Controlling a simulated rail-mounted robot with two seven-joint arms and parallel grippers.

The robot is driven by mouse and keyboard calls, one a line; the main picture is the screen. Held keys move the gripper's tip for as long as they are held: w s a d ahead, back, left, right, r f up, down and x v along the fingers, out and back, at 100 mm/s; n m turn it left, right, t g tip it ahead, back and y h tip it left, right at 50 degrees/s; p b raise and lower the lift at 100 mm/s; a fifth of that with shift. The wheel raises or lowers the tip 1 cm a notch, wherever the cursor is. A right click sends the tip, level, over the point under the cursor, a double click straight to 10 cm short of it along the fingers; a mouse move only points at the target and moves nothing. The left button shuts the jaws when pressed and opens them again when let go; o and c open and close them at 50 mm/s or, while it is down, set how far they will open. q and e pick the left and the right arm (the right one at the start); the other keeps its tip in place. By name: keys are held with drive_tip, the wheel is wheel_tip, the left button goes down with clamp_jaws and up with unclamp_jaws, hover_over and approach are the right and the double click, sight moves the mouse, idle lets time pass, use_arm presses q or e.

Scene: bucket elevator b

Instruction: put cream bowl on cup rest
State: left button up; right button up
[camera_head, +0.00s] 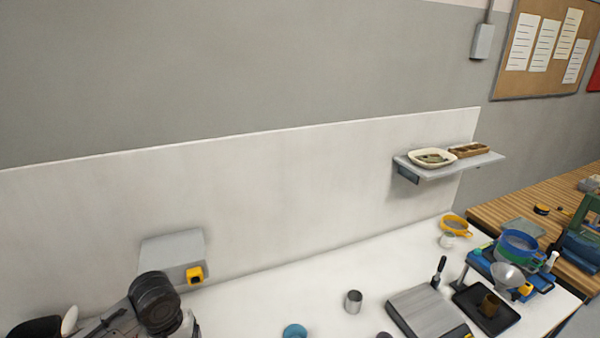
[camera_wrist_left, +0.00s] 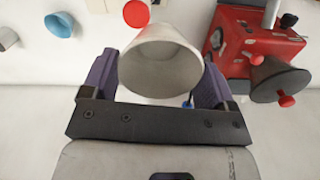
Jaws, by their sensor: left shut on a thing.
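In the left wrist view, my left gripper (camera_wrist_left: 160,78) is shut on a pale cream bowl (camera_wrist_left: 158,58). I cannot tell which thing is the cup rest. My right gripper is in neither view.
The left wrist view shows a red machine (camera_wrist_left: 243,42), a dark cone (camera_wrist_left: 277,78) with a red knob, and a blue cup (camera_wrist_left: 60,24). The head view shows a metal cup (camera_head: 353,302), a scale (camera_head: 428,313) and a wall shelf (camera_head: 470,166).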

use_arm(q)
drive_tip(key=s+d+r+m+p, duration=0.1)
drive_tip(key=s+d+r+p, duration=0.2)
drive_tip(key=s+r+p, duration=0.2)
drive_tip(key=s+d+r+m+p, duration=0.1)
drive_tip(key=s+d+r+p, duration=0.2)
drive_tip(key=r, duration=1.1)
drive_tip(key=s+p, duration=0.3)
drive_tip(key=s, duration=0.3)
drive_tip(key=shift+d+m, duration=0.15)
drive_tip(key=shift+m, duration=0.15)
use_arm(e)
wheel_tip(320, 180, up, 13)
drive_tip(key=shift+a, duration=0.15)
use_arm(q)
drive_tip(key=shift+s+f, duration=0.1)
